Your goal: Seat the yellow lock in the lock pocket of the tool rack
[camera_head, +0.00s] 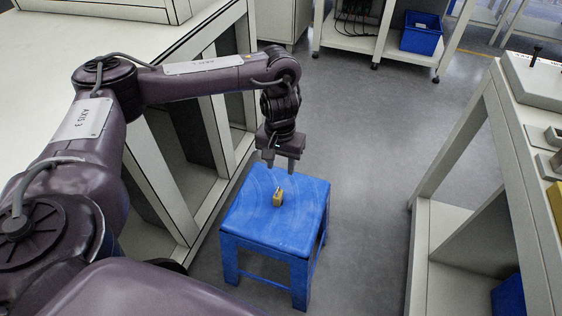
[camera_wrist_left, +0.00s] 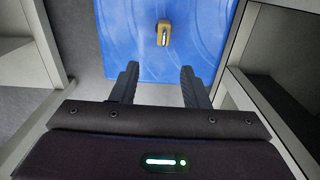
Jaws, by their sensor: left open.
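The yellow lock (camera_head: 278,197) stands on top of the blue stool (camera_head: 250,222). In the left wrist view the lock (camera_wrist_left: 164,33) is ahead of the fingertips, near the top edge, with blue stool top around it. My left gripper (camera_head: 282,164) is above the far part of the stool. In the left wrist view its fingers (camera_wrist_left: 158,72) are apart with nothing between them. The lock is clear of both fingers. The tool rack may be partly in view at the right edge of the head view, but I cannot make out a lock pocket. My right gripper is not in view.
A light table (camera_head: 497,110) on the right carries a grey block (camera_head: 537,78) and other partly cut-off items. A light cabinet (camera_head: 200,60) stands left of the stool, beneath my left arm. A blue bin (camera_head: 421,33) is on a far shelf. Grey floor is free right of the stool.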

